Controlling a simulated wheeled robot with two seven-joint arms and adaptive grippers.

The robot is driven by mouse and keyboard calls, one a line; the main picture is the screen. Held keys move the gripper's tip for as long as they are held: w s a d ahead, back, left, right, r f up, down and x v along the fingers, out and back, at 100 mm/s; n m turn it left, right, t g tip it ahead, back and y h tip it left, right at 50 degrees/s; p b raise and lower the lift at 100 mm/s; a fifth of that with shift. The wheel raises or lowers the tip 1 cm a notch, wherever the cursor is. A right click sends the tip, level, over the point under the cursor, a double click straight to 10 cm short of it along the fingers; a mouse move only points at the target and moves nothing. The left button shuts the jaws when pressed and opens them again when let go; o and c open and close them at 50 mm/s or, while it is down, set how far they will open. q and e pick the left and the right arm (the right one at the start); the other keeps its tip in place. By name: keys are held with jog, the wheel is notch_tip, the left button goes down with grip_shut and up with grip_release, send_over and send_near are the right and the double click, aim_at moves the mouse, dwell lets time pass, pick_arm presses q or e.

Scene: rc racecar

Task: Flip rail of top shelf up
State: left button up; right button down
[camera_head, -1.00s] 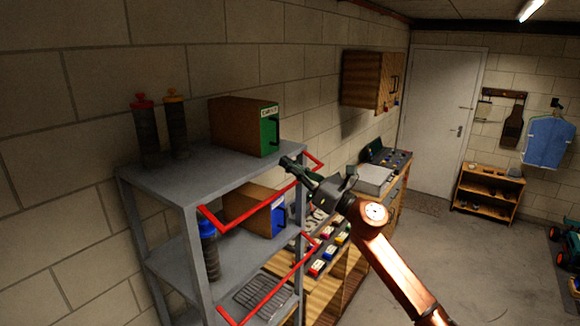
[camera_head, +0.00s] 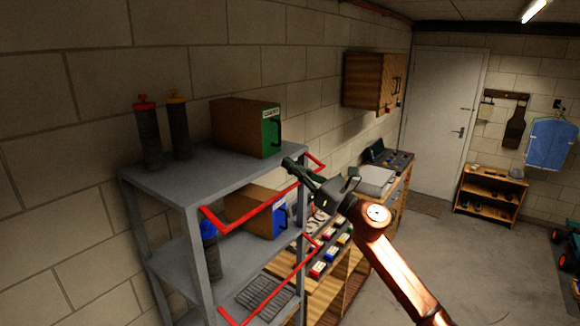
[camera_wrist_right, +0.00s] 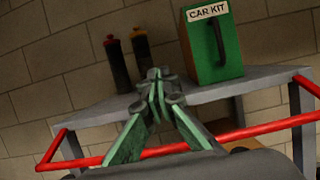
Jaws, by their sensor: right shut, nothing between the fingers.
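The grey shelf unit (camera_head: 165,185) stands at the left in the head view. The red rail of its top shelf (camera_head: 255,212) hangs below the level of the top board, along the front. In the right wrist view the rail (camera_wrist_right: 275,126) crosses behind my fingers. My right gripper (camera_head: 288,163) is shut and empty at the front edge of the top shelf, near its right corner. It also shows in the right wrist view (camera_wrist_right: 154,75), its fingertips above the rail and near the board's edge; contact with the rail cannot be told. My left gripper is not in view.
A green-fronted car kit box (camera_head: 250,127) and two dark bottles with red and orange tops (camera_head: 148,135) stand on the top shelf. A lower red rail (camera_head: 270,292) sits below. A workbench (camera_head: 340,265) is beyond the shelf.

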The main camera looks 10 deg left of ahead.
pick_arm(q)
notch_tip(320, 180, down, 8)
jog(key=b, duration=0.7)
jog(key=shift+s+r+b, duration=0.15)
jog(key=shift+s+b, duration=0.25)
pick_arm(e)
jog(key=s+d+f, duration=0.2)
jog(key=d+f, duration=0.1)
jog(key=f, duration=0.9)
jog(key=shift+d+f, duration=0.2)
jog(key=shift+d, duration=0.1)
jog(key=shift+s, duration=0.1)
